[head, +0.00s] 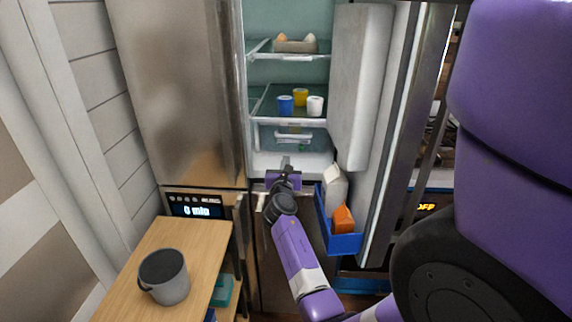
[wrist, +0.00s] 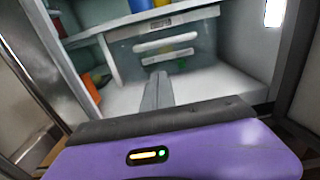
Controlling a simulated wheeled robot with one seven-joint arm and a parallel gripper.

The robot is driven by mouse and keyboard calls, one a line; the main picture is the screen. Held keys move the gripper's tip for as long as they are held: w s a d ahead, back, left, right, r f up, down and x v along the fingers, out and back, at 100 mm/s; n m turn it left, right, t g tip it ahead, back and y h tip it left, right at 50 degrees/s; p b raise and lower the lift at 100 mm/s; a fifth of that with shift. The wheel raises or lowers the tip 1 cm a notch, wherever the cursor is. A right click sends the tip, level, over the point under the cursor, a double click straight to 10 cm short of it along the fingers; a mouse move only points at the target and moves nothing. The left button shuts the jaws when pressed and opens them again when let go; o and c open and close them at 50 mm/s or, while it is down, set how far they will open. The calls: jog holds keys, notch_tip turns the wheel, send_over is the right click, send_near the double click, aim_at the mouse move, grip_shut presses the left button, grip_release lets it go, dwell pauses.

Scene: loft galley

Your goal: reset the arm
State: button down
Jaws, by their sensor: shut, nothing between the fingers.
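My gripper (head: 286,162) is at the end of my purple arm, in front of the open fridge's bottom compartment. Its fingers (wrist: 157,92) are pressed together with nothing between them, also in the wrist view. They point toward the fridge floor (wrist: 215,83) and the clear drawer (wrist: 165,48) above it. I cannot tell whether the fingertips are just inside the fridge opening or just in front of it. The arm reaches up from the lower middle of the head view.
The open fridge door (head: 365,90) stands right of the gripper. Its blue bin (head: 345,243) holds a white carton (head: 335,186) and an orange item (head: 343,218). Cups (head: 315,105) and an egg holder (head: 296,46) sit on shelves. A grey bucket (head: 165,277) stands on the wooden counter (head: 205,240).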

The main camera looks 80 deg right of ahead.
jog(key=shift+a, duration=0.7)
